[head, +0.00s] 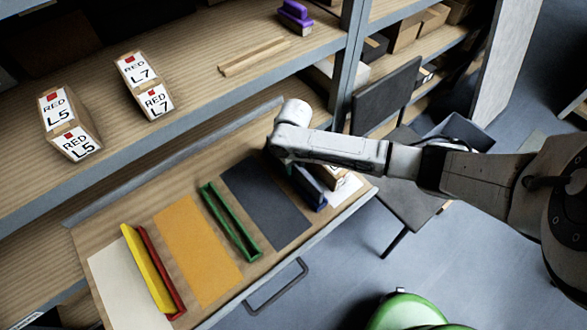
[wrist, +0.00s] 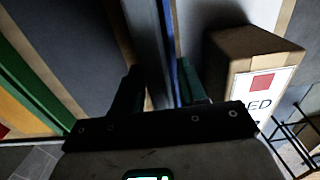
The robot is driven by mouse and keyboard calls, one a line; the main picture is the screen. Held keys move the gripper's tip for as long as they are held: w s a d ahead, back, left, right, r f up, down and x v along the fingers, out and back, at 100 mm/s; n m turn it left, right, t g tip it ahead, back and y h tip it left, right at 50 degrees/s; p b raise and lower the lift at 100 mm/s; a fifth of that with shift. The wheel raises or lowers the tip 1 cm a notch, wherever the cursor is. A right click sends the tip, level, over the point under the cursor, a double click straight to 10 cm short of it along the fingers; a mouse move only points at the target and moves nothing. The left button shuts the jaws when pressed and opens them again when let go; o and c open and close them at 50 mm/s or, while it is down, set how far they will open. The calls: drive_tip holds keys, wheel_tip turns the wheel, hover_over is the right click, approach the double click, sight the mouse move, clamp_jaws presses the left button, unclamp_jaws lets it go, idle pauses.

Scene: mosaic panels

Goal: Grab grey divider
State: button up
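The grey divider (wrist: 147,45) runs as a grey strip between my fingers in the wrist view, beside the dark panel. In the head view I cannot clearly separate it from my gripper. My gripper (wrist: 158,92) is open, pointing down into the drawer with its fingers either side of the grey strip. I cannot tell whether either finger touches it. The blue divider (head: 309,190) stands right beside it, and its blue edge (wrist: 183,72) passes close to the right finger in the wrist view.
The drawer holds a dark panel (head: 262,200), a green divider (head: 231,222), an orange panel (head: 196,250), and yellow (head: 146,270) and red (head: 165,280) dividers. A labelled box (wrist: 250,60) stands close right of my fingers. A chair (head: 392,92) stands right of the drawer.

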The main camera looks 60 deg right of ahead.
clamp_jaws()
drive_tip(key=shift+r, duration=0.1)
idle(0.3)
